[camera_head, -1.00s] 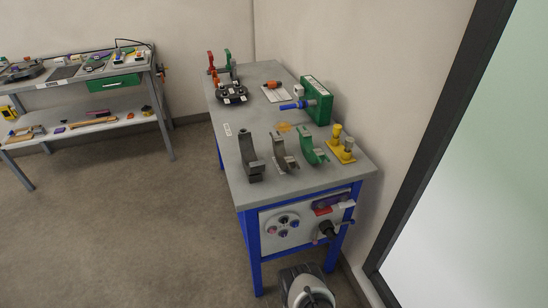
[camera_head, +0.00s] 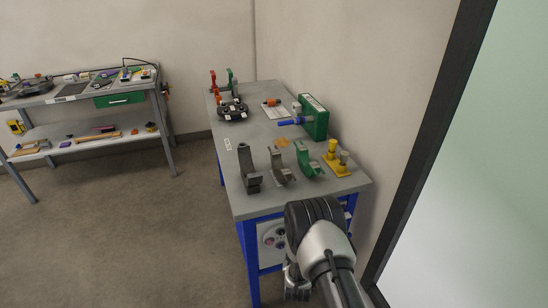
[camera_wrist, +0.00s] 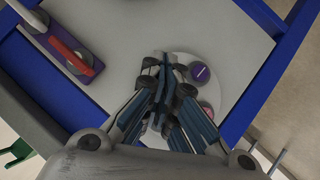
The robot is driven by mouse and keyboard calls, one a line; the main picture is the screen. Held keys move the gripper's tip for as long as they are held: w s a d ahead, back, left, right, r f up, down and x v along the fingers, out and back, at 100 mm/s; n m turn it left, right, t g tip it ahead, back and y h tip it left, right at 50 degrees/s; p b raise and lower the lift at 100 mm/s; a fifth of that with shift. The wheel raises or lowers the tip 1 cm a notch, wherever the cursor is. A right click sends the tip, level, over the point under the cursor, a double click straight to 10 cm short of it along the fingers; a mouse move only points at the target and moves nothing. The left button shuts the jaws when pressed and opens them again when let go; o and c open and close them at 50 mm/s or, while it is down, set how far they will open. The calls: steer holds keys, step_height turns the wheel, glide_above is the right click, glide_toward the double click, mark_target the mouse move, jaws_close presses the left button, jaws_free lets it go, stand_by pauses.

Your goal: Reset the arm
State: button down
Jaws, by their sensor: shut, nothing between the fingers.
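My arm rises at the bottom right of the head view, in front of the near end of the blue-legged cart (camera_head: 240,192).
The wrist view shows a red and purple part (camera_wrist: 70,52) on the panel. Grey and green curved holders (camera_head: 307,160), a yellow stand (camera_head: 337,160) and a green box (camera_head: 314,118) stand on the cart. A shelf bench (camera_head: 75,95) is at left. Open floor lies between.

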step_height(320, 180, up, 18)
steer(key=w+m+g+y, duration=0.1)
steer(key=w+m+g, duration=0.1)
steer(key=s+r+m+g+y, duration=0.1)
steer(key=s+r, duration=0.3)
steer(key=r, duration=0.4)
steer(key=s+r, duration=0.4)
steer(key=r, duration=0.3)
steer(key=s+d+r+m+g, duration=0.1)
steer(key=s+d+r, duration=0.1)
steer(key=s+r, duration=0.45)
steer(key=s+d+r+g, duration=0.1)
steer(key=s+r, duration=0.2)
steer(key=s, duration=0.6)
steer(key=s+d+r+m+g, duration=0.1)
steer(key=s+d+m+g, duration=0.1)
steer(key=s, duration=1.5)
steer(key=shift+s+d+r+h, duration=0.2)
steer(key=shift+s+d+h, duration=0.1)
steer(key=shift+s+h, duration=0.1)
